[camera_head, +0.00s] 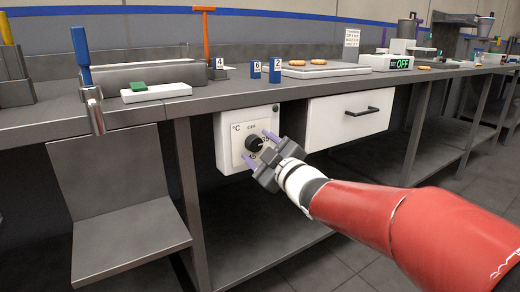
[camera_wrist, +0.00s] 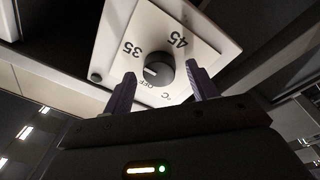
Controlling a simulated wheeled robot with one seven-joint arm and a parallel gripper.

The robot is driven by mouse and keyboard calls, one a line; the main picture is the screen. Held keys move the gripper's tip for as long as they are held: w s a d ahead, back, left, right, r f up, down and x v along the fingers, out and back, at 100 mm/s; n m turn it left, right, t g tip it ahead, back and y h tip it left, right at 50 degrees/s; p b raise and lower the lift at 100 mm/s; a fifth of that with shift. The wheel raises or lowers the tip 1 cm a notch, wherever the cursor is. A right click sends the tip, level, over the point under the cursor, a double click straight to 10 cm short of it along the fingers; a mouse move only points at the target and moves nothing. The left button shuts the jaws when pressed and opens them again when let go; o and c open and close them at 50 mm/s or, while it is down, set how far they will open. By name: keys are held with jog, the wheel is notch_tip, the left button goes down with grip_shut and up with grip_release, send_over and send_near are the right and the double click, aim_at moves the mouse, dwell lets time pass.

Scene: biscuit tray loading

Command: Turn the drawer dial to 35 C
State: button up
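The drawer dial (camera_head: 253,144) is a round black knob on a white plate under the bench. In the wrist view the dial (camera_wrist: 160,70) sits between the marks 35, 45 and OFF. A pale line on its face lies toward the OFF side; its exact angle is hard to read. My gripper (camera_head: 258,147) is at the dial, with its two purple fingers spread to either side of the knob. The wrist view shows my gripper (camera_wrist: 160,75) open, with gaps between the fingers and the knob. I see no clear contact.
A white drawer (camera_head: 348,117) with a black handle is right of the dial panel (camera_head: 229,158). Above is the grey bench top (camera_head: 230,93), with blue number blocks (camera_head: 275,70) and a biscuit tray (camera_head: 320,70). A grey shelf plate (camera_head: 125,215) is at left.

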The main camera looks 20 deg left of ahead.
jog(key=v, duration=0.7)
jog(key=shift+s+d, duration=0.25)
jog(key=shift+d, duration=0.1)
